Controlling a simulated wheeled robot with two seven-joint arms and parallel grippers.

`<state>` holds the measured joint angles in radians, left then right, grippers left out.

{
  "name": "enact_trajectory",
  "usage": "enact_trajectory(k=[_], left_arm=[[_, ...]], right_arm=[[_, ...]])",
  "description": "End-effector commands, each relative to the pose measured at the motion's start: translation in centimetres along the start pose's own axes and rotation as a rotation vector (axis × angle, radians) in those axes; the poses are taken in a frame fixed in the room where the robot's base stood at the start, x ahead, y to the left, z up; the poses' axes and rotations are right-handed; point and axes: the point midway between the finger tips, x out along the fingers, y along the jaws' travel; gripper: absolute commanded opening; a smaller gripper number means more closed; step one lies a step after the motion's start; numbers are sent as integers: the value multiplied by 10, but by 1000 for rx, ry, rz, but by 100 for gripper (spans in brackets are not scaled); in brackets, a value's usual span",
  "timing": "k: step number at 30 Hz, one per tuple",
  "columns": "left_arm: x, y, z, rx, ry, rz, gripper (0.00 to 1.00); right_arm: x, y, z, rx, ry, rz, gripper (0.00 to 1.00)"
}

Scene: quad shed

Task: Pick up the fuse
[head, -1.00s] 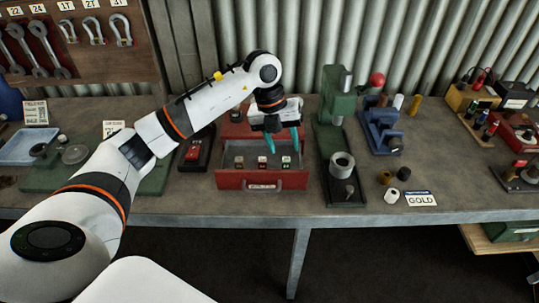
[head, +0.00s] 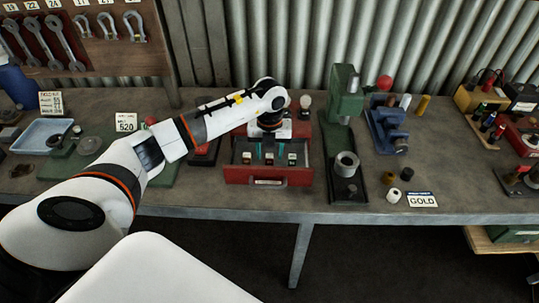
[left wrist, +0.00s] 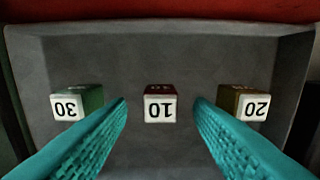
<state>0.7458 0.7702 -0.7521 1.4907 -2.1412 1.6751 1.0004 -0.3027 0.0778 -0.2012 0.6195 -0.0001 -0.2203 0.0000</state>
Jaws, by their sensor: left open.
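Three small fuses lie in the open grey-lined drawer of a red box (head: 268,176). In the left wrist view the red fuse marked 10 (left wrist: 160,104) is in the middle, the green fuse marked 30 (left wrist: 78,103) at the left and the brown-yellow fuse marked 20 (left wrist: 243,104) at the right. My left gripper (head: 269,152) is over the drawer, pointing down. Its teal fingers (left wrist: 160,125) are open, one on each side of the 10 fuse in the picture, apart from it. My right gripper is not in view.
A green press (head: 343,110) stands close to the right of the drawer. Small cylinders and a GOLD card (head: 422,200) lie further right. A blue vise-like tool (head: 386,128) is behind them. A blue tray (head: 45,137) and a 520 card (head: 126,122) are at the left.

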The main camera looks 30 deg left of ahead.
Motion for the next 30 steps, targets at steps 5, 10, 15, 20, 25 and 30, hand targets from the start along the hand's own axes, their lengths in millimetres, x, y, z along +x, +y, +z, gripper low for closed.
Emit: enact_trajectory(k=[5, 10, 15, 20, 25, 30], left_arm=[[14, 0, 0, -1, 0, -1, 47], [15, 0, 0, 0, 1, 0, 47], [15, 0, 0, 0, 1, 0, 26], [15, 0, 0, 0, 1, 0, 0], [15, 0, 0, 0, 1, 0, 0], [7, 0, -1, 1, 3, 2, 0]], right_arm=[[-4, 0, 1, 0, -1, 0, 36], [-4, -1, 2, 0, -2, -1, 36], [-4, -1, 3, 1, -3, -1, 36], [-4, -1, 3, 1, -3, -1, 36], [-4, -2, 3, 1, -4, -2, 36], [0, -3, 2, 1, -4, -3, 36]])
